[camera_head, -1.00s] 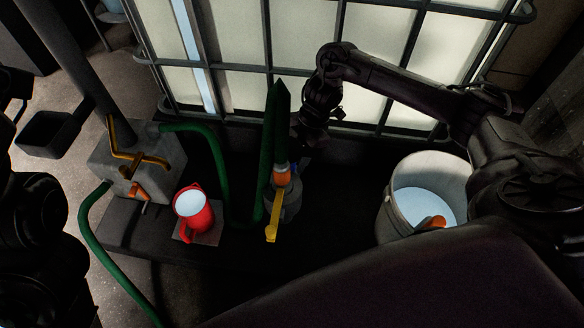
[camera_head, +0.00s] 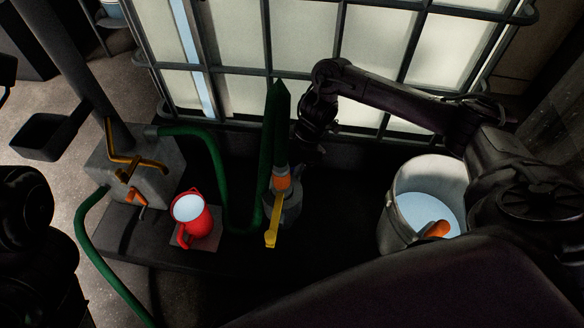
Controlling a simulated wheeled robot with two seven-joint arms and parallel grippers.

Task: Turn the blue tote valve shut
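The tote (camera_head: 380,45) is a pale tank in a dark cage at the back. At its front, a grey valve body (camera_head: 289,207) carries an orange collar (camera_head: 282,183) and a yellow lever (camera_head: 273,224) pointing down toward me. No blue valve handle is clearly visible. A green hose (camera_head: 268,150) rises in front of the tote beside the valve. My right gripper (camera_head: 312,140) is close to the tote, just right of the hose and above the valve; it is dark and its fingers are indistinct. My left arm shows at the left edge, its gripper out of view.
A red jug (camera_head: 192,218) with pale liquid stands on a small plate left of the valve. A grey block (camera_head: 158,170) with a yellow handle (camera_head: 133,160) is further left. A bucket (camera_head: 396,215) of pale liquid with an orange-handled item (camera_head: 437,229) stands right.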

